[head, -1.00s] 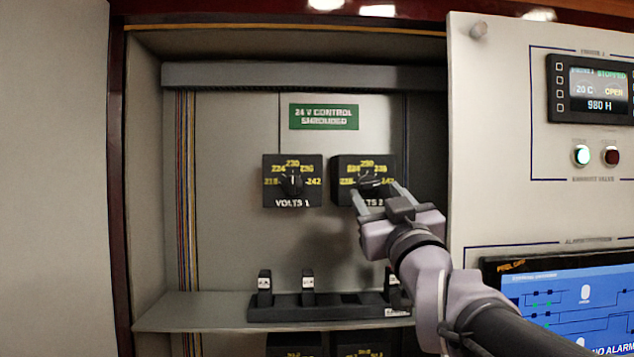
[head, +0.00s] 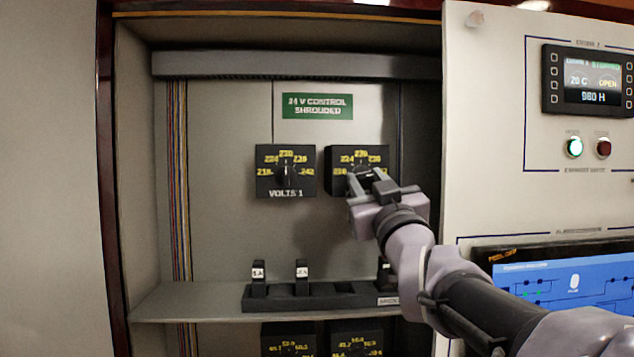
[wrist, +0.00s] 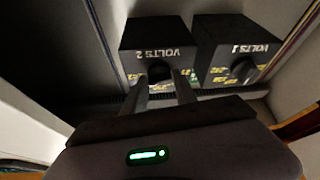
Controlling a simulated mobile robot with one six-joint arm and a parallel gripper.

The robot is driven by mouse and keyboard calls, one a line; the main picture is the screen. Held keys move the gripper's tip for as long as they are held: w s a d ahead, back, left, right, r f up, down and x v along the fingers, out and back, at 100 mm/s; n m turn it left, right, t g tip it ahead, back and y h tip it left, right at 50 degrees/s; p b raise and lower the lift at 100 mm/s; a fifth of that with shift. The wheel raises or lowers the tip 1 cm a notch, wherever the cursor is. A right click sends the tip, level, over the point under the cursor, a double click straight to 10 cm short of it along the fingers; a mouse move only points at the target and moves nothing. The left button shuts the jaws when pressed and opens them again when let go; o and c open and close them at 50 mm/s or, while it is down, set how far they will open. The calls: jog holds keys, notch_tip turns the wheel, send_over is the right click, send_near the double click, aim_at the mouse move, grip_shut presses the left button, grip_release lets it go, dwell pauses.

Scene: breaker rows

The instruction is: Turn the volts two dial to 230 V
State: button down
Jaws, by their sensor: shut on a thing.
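The volts two dial is a black square block (head: 342,160) with yellow numbers, on the cabinet's back wall. Its black knob (wrist: 159,72) shows between my fingers in the wrist view, where the block (wrist: 157,38) appears upside down. My gripper (head: 364,178) is shut on this knob, coming from the front right. The finger tips also show in the wrist view (wrist: 160,82). My gripper covers the lower right of the dial, including its label, in the head view. The 230 mark is at the top. I cannot tell clearly where the knob points.
The volts one dial (head: 286,171) sits close on the left. A green sign (head: 317,106) is above. A shelf (head: 200,301) below bears a black fuse strip (head: 320,302). A pale panel (head: 490,130) with a display (head: 587,80) stands close on the right.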

jog(key=n+y, duration=0.2)
jog(key=n, duration=0.2)
jog(key=shift+d+r+g, duration=0.1)
jog(key=shift+d+g, duration=0.05)
jog(key=shift+g, duration=0.25)
jog(key=n+y+p, duration=0.1)
jog(key=n, duration=0.1)
jog(key=n+g+p, duration=0.1)
jog(key=n, duration=0.1)
jog(key=n+y+p, duration=0.1)
jog(key=n, duration=0.1)
jog(key=shift+d+r+g+y, duration=0.15)
jog(key=shift+r+g+y, duration=0.1)
jog(key=shift+g+y, duration=0.05)
jog(key=n+g+p, duration=0.1)
jog(key=n+p, duration=0.3)
jog(key=n, duration=0.1)
jog(key=shift+d+r+g+y, duration=0.1)
jog(key=shift+r+g+y, duration=0.1)
jog(key=shift+g+y, duration=0.2)
jog(key=shift+n+g+p, duration=0.7)
jog(key=shift+n+p, duration=1)
jog(key=shift+n, duration=0.3)
jog(key=shift+f, duration=0.1)
jog(key=c, duration=1)
grip_release()
